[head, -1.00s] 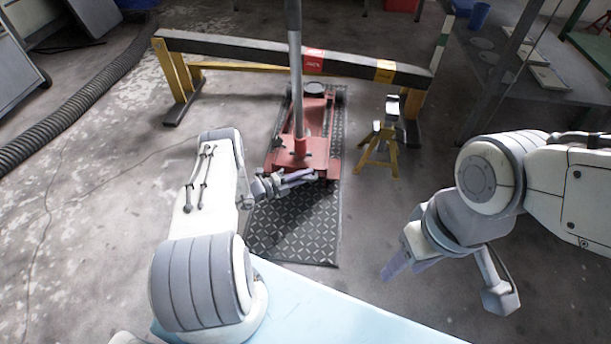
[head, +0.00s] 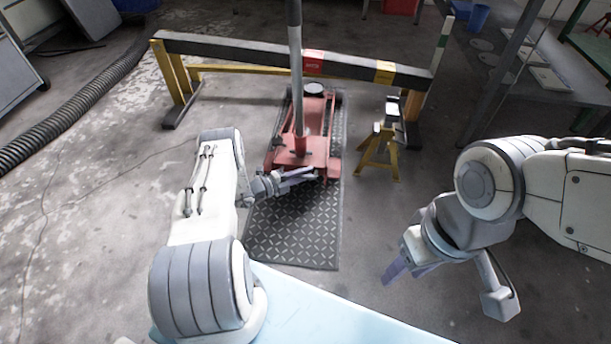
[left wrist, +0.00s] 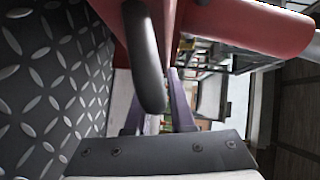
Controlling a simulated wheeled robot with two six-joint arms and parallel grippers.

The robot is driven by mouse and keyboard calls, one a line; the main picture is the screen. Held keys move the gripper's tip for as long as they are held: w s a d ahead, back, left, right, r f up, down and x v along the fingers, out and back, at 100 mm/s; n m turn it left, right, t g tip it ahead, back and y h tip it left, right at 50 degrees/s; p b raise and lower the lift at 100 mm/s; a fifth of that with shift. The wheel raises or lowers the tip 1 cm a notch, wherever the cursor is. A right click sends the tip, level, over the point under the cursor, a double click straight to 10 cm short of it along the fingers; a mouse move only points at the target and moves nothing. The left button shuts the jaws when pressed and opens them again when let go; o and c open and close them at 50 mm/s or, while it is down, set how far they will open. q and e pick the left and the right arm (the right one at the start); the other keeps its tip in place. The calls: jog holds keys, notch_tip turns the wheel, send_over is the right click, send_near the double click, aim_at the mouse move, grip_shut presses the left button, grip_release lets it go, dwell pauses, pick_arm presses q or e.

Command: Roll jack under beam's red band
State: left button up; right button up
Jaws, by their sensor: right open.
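The red floor jack (head: 291,158) stands on a dark diamond-plate mat (head: 295,238), its tall grey handle (head: 296,70) upright. Its round saddle (head: 315,88) appears just in front of the black beam (head: 230,47), below the red band (head: 313,63) in the picture. My left gripper (head: 302,178) is at the jack's near right end. In the left wrist view its purple fingers (left wrist: 157,115) are apart around or behind a dark rounded bar (left wrist: 144,60) beside red jack parts; contact is unclear. My right gripper (head: 397,268) is open and empty over the floor.
A yellow jack stand (head: 378,153) stands right of the mat. The beam also has an orange band (head: 384,72) and rests on yellow legs (head: 171,72). A ribbed hose (head: 70,112) lies at the left. Floor left of the mat is clear.

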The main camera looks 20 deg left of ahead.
pick_arm(q)
jog(key=shift+o, duration=1.2)
jog(key=p+v, duration=0.4)
jog(key=v, duration=0.6)
jog(key=shift+s+a, duration=0.15)
jog(key=shift+s, duration=0.1)
jog(key=shift+w, duration=0.1)
